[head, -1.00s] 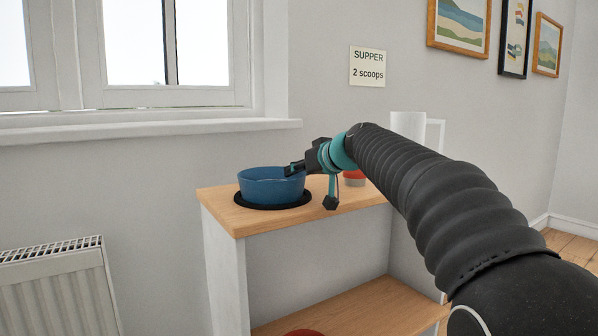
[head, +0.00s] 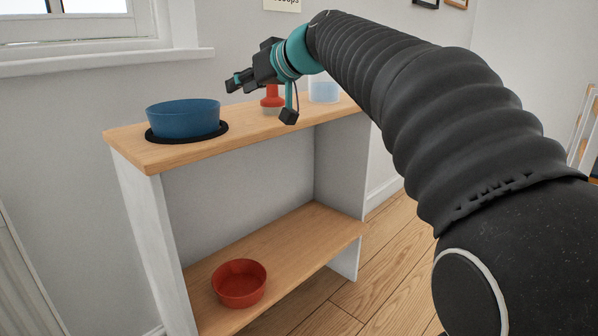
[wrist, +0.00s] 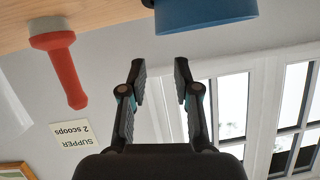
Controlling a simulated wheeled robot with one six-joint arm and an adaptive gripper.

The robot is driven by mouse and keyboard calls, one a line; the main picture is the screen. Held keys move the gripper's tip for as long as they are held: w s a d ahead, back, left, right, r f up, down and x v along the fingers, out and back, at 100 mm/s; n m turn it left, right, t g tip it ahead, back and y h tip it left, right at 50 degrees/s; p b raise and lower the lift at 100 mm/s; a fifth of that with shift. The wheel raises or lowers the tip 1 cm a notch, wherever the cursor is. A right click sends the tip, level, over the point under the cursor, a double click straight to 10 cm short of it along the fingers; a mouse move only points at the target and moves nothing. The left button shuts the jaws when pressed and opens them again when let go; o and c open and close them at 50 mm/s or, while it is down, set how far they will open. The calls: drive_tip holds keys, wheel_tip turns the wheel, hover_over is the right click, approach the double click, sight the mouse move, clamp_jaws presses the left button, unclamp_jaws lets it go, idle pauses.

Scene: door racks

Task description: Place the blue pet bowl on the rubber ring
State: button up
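The blue pet bowl (head: 183,119) stands upright on the black rubber ring (head: 222,128) at the left end of the wooden shelf top. The bowl also shows at the top of the wrist view (wrist: 205,14), apart from my fingers. My gripper (head: 234,83) is above the shelf, to the right of the bowl and clear of it. In the wrist view my gripper (wrist: 161,68) has its two fingers apart with nothing between them. Part of the ring is hidden beneath the bowl.
A red-handled object (head: 272,98) and a clear, bluish container (head: 323,90) stand on the shelf top right of the bowl. A red bowl (head: 239,284) sits on the lower shelf (head: 310,232). A window (head: 95,20) and wall are behind.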

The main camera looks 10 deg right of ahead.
drive_tip(key=s+d+f+m+g+h, duration=0.1)
drive_tip(key=s+d+f, duration=0.3)
drive_tip(key=s+f, duration=0.7)
drive_tip(key=s+d+f+m+g+h, duration=0.2)
drive_tip(key=s+d+f+m+h, duration=0.1)
drive_tip(key=s+f, duration=0.8)
drive_tip(key=s+d+f+m+g+h, duration=0.1)
drive_tip(key=s+d+f+h, duration=0.3)
drive_tip(key=s+f, duration=0.7)
drive_tip(key=shift+s+d+f+m+g, duration=0.15)
drive_tip(key=shift+s+d+m+g, duration=0.25)
drive_tip(key=shift+g, duration=0.2)
